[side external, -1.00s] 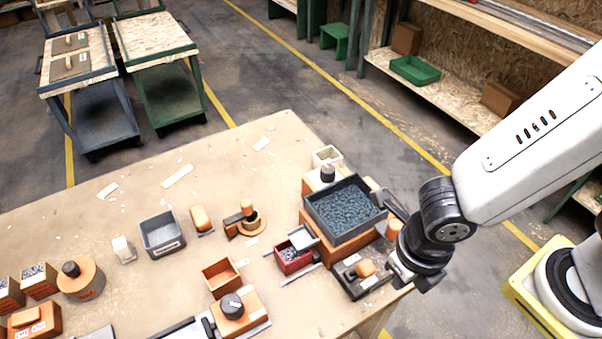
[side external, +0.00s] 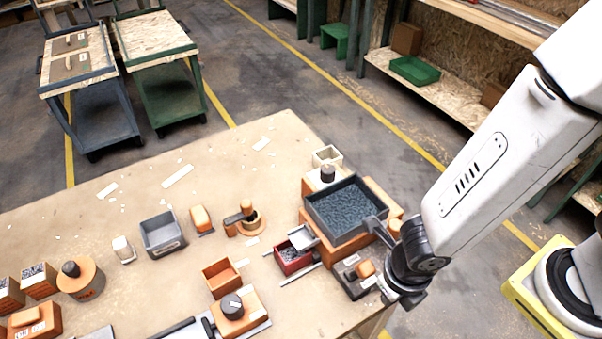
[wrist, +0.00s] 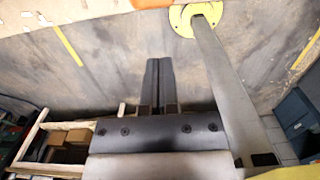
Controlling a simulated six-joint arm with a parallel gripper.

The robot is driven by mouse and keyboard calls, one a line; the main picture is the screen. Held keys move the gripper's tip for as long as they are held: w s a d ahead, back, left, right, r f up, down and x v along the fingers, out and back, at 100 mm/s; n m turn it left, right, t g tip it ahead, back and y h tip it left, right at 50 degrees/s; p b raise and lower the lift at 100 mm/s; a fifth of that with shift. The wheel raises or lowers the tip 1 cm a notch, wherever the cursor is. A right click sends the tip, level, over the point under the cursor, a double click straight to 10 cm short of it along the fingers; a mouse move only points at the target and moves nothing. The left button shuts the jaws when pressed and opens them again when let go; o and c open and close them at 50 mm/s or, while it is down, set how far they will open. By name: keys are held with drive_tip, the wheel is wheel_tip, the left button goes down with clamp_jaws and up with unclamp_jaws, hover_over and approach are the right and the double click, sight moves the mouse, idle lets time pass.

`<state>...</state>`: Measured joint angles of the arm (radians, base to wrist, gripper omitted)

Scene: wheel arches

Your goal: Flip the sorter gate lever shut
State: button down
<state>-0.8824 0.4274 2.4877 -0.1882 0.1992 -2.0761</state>
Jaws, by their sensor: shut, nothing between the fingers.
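My gripper (side external: 373,224) is at the right side of the table, fingers together and empty. Its tips are at the right front edge of a dark grey hopper tray (side external: 318,213) full of blue-grey pellets; I cannot tell whether they touch. The tray sits on an orange block (side external: 337,250). Below it, a small red bin (side external: 290,262) holds grey bits under a pale tilted plate (side external: 302,238). No part is clearly the gate lever; it may be hidden by my gripper. In the wrist view the shut fingers (wrist: 158,64) point over bare floor.
A black box with an orange knob (side external: 365,268) stands just in front of my gripper. An orange block with a dark dial (side external: 232,306), an orange open box (side external: 220,274) and a grey bin (side external: 163,234) stand leftward. The table's far left part is mostly clear.

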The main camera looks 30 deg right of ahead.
sight(368, 270)
drive_tip(key=shift+w+f, duration=0.3)
drive_tip(key=shift+w, duration=0.7)
drive_tip(key=shift+w+f, duration=0.25)
drive_tip(key=shift+w, duration=0.7)
drive_tip(key=shift+w+r, duration=0.6)
drive_tip(key=shift+w, duration=0.4)
drive_tip(key=shift+w+r, duration=0.2)
drive_tip(key=shift+w, duration=0.65)
drive_tip(key=shift+w+r, duration=0.15)
drive_tip(key=shift+w, duration=0.65)
drive_tip(key=shift+r, duration=0.3)
drive_tip(key=shift+s+r, duration=0.1)
drive_tip(key=shift+r, duration=0.35)
